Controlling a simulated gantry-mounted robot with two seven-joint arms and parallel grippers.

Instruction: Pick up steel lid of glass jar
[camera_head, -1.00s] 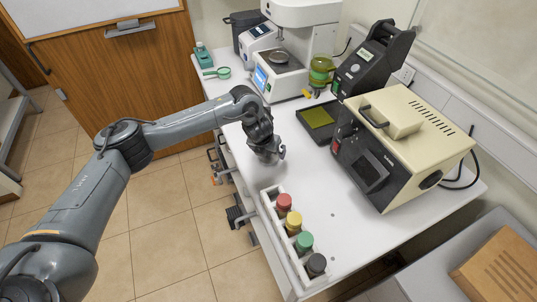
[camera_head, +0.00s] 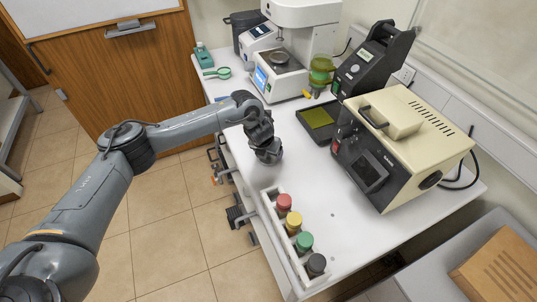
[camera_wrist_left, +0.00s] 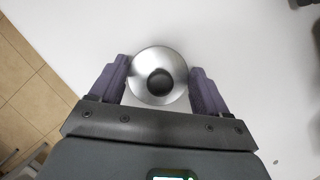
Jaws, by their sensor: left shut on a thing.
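The steel lid (camera_wrist_left: 141,58) is a round, shiny disc with a dark round knob in its middle. In the left wrist view it sits between the two purple fingers of my left gripper (camera_wrist_left: 159,84), which is shut on it. The glass jar under the lid is hidden from above. In the head view my left gripper (camera_head: 268,157) is low over the white table, behind the rack of coloured caps, and mostly hides the lid. My right gripper is not in view.
A white rack (camera_head: 270,215) with red, yellow, green and black capped containers stands at the table's front. A beige machine (camera_head: 420,125) stands to the right. A dark tray (camera_head: 318,120) lies behind. The white table (camera_head: 345,225) is clear right of the rack.

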